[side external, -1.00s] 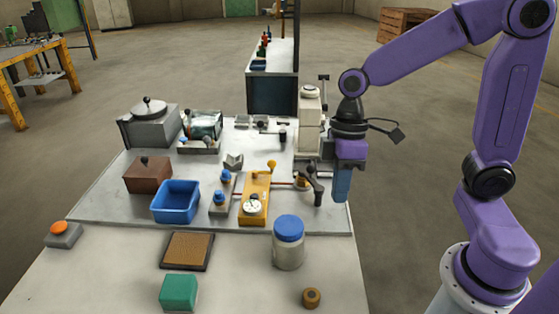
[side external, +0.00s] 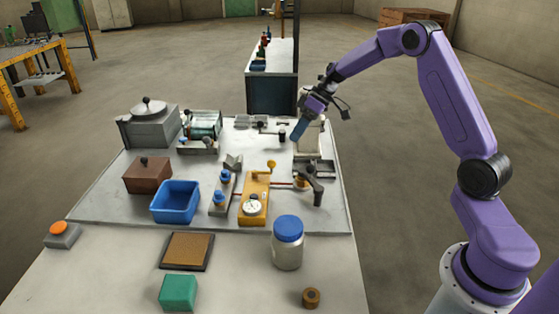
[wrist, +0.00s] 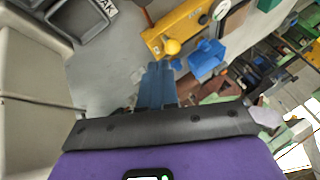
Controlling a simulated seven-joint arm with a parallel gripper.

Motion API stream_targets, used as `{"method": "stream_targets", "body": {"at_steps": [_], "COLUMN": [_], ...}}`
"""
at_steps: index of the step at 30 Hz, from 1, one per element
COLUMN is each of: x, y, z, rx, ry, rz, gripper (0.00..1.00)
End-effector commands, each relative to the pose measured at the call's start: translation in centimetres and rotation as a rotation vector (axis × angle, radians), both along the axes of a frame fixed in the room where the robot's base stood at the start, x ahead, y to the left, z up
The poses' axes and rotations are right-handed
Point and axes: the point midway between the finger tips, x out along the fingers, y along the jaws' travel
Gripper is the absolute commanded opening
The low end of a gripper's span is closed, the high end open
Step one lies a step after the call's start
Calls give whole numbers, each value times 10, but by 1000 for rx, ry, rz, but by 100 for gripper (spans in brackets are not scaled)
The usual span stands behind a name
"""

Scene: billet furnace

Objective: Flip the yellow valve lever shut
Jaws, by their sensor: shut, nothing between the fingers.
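The yellow valve lever ends in a round yellow knob (side external: 271,165). It stands up at the far end of a yellow block (side external: 254,187) with a white dial gauge (side external: 252,208) on its near end. In the wrist view the knob (wrist: 172,46) shows just past my fingertips, in line with them, and the block (wrist: 180,27) lies beyond. My gripper (side external: 296,138) is shut and empty. It hangs tilted above the back right of the grey plate, behind and apart from the knob. Its blue fingers (wrist: 158,68) show closed together in the wrist view.
A black lever handle (side external: 314,180) stands right of the yellow block. Small blue-knobbed valves (side external: 221,196) and a blue bin (side external: 175,202) are on its left. A pale column (side external: 314,137) stands close beside my gripper. A blue-lidded jar (side external: 288,245) is in front.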

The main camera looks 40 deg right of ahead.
Motion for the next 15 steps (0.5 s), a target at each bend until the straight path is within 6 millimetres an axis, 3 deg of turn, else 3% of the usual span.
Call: {"method": "stream_targets", "body": {"at_steps": [15], "x": [3], "y": [-2], "z": [-6], "rx": [5], "ry": [-5], "rz": [-5], "gripper": [0]}}
